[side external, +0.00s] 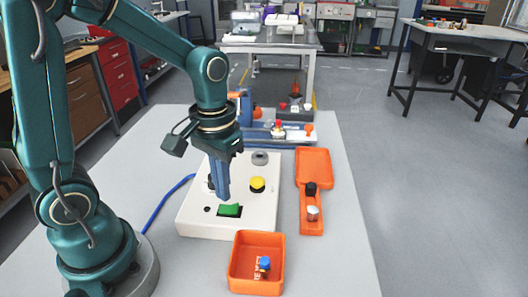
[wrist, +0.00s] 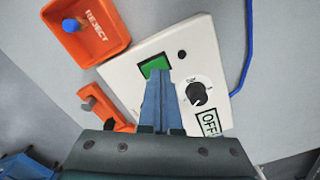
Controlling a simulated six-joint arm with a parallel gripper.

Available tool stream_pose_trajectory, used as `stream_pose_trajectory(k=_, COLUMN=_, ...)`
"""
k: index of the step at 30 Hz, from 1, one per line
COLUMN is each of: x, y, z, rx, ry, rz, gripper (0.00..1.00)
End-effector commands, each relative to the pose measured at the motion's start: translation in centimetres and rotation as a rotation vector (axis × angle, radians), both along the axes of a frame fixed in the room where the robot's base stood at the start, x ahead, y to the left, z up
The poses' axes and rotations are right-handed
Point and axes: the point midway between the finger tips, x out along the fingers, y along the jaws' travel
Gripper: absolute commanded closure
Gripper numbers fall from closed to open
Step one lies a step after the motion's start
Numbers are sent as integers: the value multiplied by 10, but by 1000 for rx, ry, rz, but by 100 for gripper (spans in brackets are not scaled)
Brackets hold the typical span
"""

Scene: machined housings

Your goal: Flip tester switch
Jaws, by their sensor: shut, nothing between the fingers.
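The tester (side external: 190,218) is a white box on the grey table, and it also shows in the wrist view (wrist: 125,72). Its green rocker switch (side external: 230,211) is near the front edge; in the wrist view the switch (wrist: 153,66) lies just beyond my fingertips. My gripper (side external: 223,196) points down over the tester with its blue fingers shut and empty. In the wrist view the fingertips (wrist: 158,76) overlap the switch's near edge; I cannot tell whether they touch it. A black knob (wrist: 197,94) and an OFF label (wrist: 209,122) are right of the fingers.
An orange REJECT bin (side external: 237,287) holds a blue-topped part (side external: 264,263) in front of the tester. An orange tray (side external: 313,168) with small parts stands to the right. A blue cable (side external: 163,205) runs left. A blue fixture (side external: 285,140) stands behind.

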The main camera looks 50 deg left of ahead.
Motion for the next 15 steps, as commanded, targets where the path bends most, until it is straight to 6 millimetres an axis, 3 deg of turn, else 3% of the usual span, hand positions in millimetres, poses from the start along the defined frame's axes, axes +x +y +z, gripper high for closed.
stream_pose_trajectory(k=15, x=1, y=0, z=40, rx=1, ry=-3, rz=0, gripper=100)
